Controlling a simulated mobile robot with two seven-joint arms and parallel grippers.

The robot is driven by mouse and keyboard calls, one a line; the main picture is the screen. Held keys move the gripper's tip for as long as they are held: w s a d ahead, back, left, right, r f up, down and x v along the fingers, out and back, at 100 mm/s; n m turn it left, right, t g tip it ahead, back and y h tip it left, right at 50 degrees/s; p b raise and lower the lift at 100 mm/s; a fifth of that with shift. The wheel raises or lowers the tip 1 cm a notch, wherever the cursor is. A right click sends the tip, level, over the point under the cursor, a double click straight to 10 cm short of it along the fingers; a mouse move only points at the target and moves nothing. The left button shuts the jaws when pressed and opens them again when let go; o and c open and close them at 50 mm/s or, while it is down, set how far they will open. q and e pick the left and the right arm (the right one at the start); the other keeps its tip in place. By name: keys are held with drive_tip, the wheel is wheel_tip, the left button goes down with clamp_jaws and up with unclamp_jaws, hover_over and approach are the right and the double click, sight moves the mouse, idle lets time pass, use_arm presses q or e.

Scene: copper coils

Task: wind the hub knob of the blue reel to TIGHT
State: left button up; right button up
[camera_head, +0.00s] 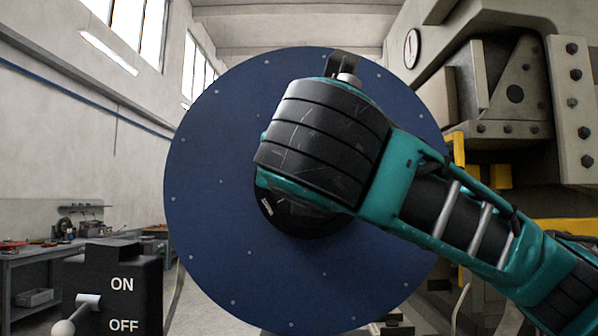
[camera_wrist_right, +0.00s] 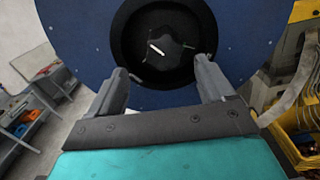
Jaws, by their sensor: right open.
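The blue reel (camera_head: 215,200) faces me as a big round disc with small studs. My right arm crosses it from the right and hides most of its hub. In the right wrist view the reel (camera_wrist_right: 85,35) has a dark round hub recess (camera_wrist_right: 125,45). A dark knob (camera_wrist_right: 172,58) with a short white mark sits inside it. My right gripper (camera_wrist_right: 160,66) is open, its two fingers apart at the lower left and lower right of the hub. The jaws look empty. I cannot tell whether they touch anything. TIGHT lettering cannot be made out. My left gripper is out of view.
A black switch box (camera_head: 125,270) marked ON and OFF, with a ball-ended lever (camera_head: 75,315), stands at the lower left. A workbench (camera_head: 35,255) is behind it. Heavy machinery with a round gauge (camera_head: 412,48) fills the right. A yellow crate (camera_wrist_right: 300,145) shows at the lower right.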

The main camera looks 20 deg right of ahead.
drive_tip(key=x, duration=0.3)
drive_tip(key=p+x, duration=0.1)
drive_tip(key=x, duration=0.2)
drive_tip(key=p+x, duration=0.1)
drive_tip(key=x, duration=0.2)
drive_tip(key=shift+d+f, duration=0.1)
drive_tip(key=shift+d, duration=0.2)
drive_tip(key=shift+c, duration=0.4)
drive_tip(key=c, duration=0.9)
